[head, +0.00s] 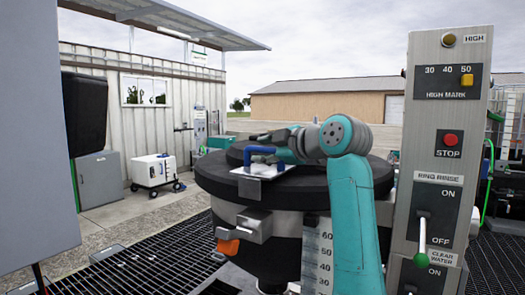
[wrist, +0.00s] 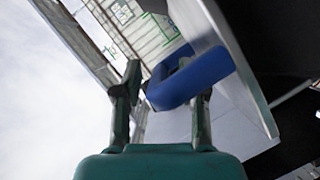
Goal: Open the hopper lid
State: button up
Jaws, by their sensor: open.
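The hopper (head: 285,222) stands in front of me, with its round black lid (head: 220,178) lying flat on top. A blue handle (head: 262,151) rises from a pale plate (head: 268,171) on the lid. My gripper (head: 268,138) reaches over the lid from the right, close to the handle. In the wrist view my gripper (wrist: 167,86) is open, and the blue handle (wrist: 195,77) shows between and across its fingertips. The handle hides part of the right finger's tip. I cannot tell whether a finger touches it.
A grey control panel (head: 436,155) with buttons and a green-tipped lever (head: 422,235) stands close on the right. An orange-ended latch (head: 228,246) juts from the hopper's front. A grey cabinet (head: 30,130) fills the left edge. Open air lies above the lid.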

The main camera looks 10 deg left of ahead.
jog(key=shift+w+a, duration=0.15)
jog(key=shift+a, duration=0.15)
grip_shut()
